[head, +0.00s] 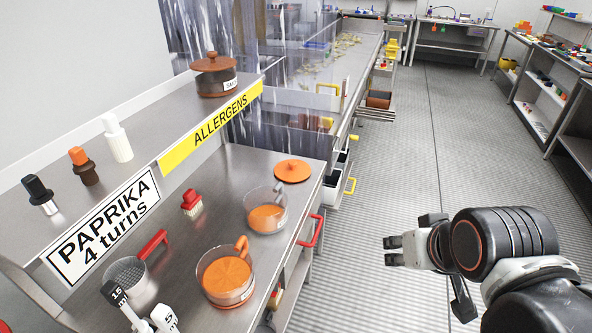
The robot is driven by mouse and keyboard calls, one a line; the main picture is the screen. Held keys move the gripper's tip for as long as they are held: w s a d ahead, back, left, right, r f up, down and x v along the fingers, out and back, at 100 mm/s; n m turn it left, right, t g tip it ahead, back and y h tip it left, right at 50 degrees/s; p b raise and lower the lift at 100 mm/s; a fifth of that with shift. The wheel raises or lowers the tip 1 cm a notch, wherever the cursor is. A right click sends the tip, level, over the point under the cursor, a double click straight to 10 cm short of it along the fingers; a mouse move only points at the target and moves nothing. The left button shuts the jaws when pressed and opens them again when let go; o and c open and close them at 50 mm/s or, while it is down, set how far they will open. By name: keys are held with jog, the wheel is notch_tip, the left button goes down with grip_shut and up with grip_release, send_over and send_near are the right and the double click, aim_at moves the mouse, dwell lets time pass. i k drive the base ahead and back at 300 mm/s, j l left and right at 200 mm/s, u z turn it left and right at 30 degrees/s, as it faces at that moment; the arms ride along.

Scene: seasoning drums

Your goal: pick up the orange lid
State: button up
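The orange lid (292,171) is a flat round disc with a small knob on top. It lies on the metal worktop near its far right corner, behind a clear pot (266,212) with orange powder in it. My gripper (390,251) is over the floor to the right of the worktop, pointing left, well apart from the lid. Its two dark fingertips show close to each other. I see nothing held between them, but I cannot tell how far they are open.
A second clear pot (226,275) of orange powder stands nearer, with a red-handled sieve (129,272) to its left. A red brush (192,202) lies behind. The raised shelf (140,165) holds shakers and a lidded brown pot (214,76). The floor (385,180) right of the worktop is clear.

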aim_at(287, 170)
jog(key=i+l+u, duration=0.1)
jog(key=l, duration=0.25)
jog(key=i+l+u, duration=0.1)
jog(key=i+l, duration=0.15)
jog(key=i+l+u, duration=0.1)
jog(key=l, duration=0.4)
jog(key=i+l+u, duration=0.1)
jog(key=i+l, duration=0.15)
jog(key=l, duration=0.15)
jog(key=i+l+u, duration=0.1)
jog(key=l, duration=0.3)
jog(key=i+l+u, duration=0.1)
jog(key=l, duration=0.3)
jog(key=i+l+u, duration=0.1)
jog(key=l, duration=0.35)
jog(key=i, duration=0.05)
